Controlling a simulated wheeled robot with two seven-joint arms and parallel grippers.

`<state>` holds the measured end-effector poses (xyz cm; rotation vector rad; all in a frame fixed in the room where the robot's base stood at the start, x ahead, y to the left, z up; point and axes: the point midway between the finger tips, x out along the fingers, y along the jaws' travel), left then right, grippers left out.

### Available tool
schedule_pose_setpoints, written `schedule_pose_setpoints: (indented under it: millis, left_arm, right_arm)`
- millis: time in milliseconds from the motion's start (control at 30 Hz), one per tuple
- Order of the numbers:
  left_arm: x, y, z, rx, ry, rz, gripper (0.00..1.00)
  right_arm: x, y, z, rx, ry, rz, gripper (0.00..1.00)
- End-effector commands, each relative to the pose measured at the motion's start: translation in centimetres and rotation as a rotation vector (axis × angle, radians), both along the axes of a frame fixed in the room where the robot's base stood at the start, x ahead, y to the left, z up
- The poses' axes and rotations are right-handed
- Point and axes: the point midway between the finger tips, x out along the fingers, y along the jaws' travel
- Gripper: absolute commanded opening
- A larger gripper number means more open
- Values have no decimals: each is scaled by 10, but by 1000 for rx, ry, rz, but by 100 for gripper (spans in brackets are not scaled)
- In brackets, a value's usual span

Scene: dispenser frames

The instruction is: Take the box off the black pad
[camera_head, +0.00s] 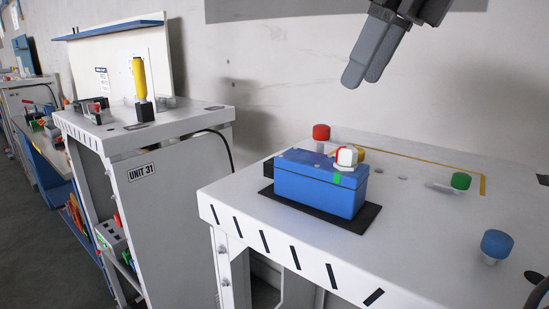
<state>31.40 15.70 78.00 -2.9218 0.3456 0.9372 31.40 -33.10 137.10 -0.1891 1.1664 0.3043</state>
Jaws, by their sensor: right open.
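A blue box (318,194) rests on a black pad (362,219) near the front left of the white table (440,245). The pad's dark edge shows around the foot of the box. A white and red knob-like piece (346,157) with a green mark below it appears on the box's top right. My right gripper (363,79) hangs from the top edge, above and behind the box. It is open and empty, well clear of the box, with its fingers nearly overlapping from this angle. My left gripper is not in view.
A red button (321,132) stands behind the box. Bare tabletop lies between the box and the blue button. Another station (180,170) marked UNIT 31 stands at left.

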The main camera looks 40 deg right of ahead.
Motion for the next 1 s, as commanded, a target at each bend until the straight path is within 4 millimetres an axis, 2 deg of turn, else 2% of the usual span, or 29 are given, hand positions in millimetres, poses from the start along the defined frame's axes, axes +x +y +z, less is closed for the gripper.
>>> schedule_pose_setpoints:
  millis: [133, 300, 500, 767, 1000]
  left_arm:
    - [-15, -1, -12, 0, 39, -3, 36]
    - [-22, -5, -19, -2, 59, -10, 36]
    - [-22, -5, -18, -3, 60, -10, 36]
    - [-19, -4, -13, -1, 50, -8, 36]
    - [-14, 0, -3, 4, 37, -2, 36]
  right_arm:
    - [3, 2, -15, -15, 5, -2, 61]
    - [17, 7, -49, -13, 7, -1, 61]
    - [31, 11, -84, -11, 7, -1, 61]
    - [38, 14, -101, -11, 3, -3, 61]
    - [49, 19, -134, -11, 8, -1, 61]
